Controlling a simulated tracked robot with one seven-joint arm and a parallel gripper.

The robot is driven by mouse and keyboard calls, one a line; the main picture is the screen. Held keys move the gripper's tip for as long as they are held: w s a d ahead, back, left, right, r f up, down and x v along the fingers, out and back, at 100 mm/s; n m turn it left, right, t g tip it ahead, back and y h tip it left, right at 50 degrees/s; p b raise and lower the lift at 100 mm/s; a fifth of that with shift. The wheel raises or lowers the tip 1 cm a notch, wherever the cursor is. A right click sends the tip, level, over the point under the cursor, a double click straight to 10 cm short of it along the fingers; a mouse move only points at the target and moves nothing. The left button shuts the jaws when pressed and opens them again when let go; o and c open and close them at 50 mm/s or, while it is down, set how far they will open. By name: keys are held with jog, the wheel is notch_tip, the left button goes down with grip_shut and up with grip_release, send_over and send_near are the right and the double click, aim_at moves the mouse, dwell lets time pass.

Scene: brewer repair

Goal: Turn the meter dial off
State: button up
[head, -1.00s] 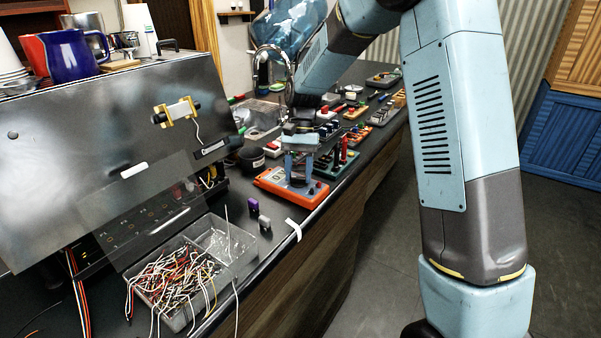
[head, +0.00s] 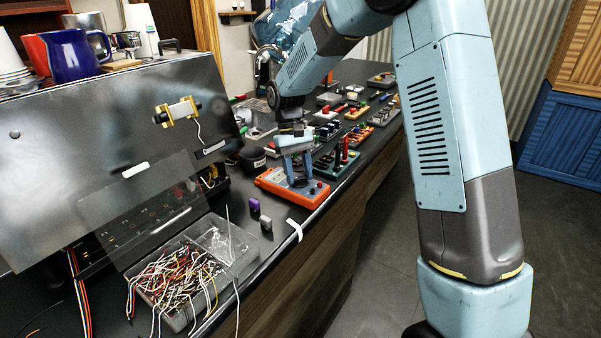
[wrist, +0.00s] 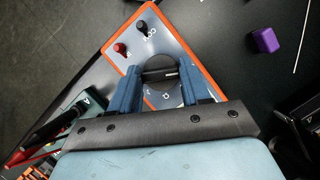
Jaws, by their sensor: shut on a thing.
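The orange meter (head: 283,189) lies flat on the dark counter, with a grey face. In the wrist view the meter (wrist: 189,45) shows a round black dial (wrist: 160,70) with a pale pointer mark aimed to the right. A red and a black jack stand near the meter's far corner. My gripper (head: 297,181) reaches down onto the meter from above. In the wrist view its two blue fingers (wrist: 158,82) sit on either side of the dial and are shut on it. The gripper body hides the near part of the meter.
A purple block (head: 253,206) and a grey block (head: 265,223) stand left of the meter. A clear bin of wires (head: 178,285) lies nearer. Small boards and a green-edged holder with probes (head: 340,158) stand behind. A large metal panel (head: 100,150) leans at left.

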dwell(0.4)
jog(key=o, duration=1.1)
jog(key=shift+c, duration=0.2)
jog(key=v, duration=1.3)
jog(key=shift+w+r, duration=0.2)
jog(key=shift+r, duration=0.1)
jog(key=shift+d, duration=0.1)
jog(key=s+d+r+m+t+y, duration=0.1)
jog(key=s+d+r+t, duration=0.2)
jog(key=s+d+r, duration=0.35)
jog(key=s+d+m+t, duration=0.1)
jog(key=s+d+t, duration=0.1)
jog(key=s+d, duration=0.3)
jog(key=s+d+m+t, duration=0.1)
jog(key=s+d, duration=0.4)
jog(key=s, duration=0.6)
jog(key=s+d+m+t, duration=0.1)
jog(key=s+d+t, duration=0.2)
jog(key=s+d, duration=0.2)
jog(key=s, duration=0.3)
jog(key=shift+s+f+t+y, duration=0.3)
jog(key=shift+f+t+y, duration=0.1)
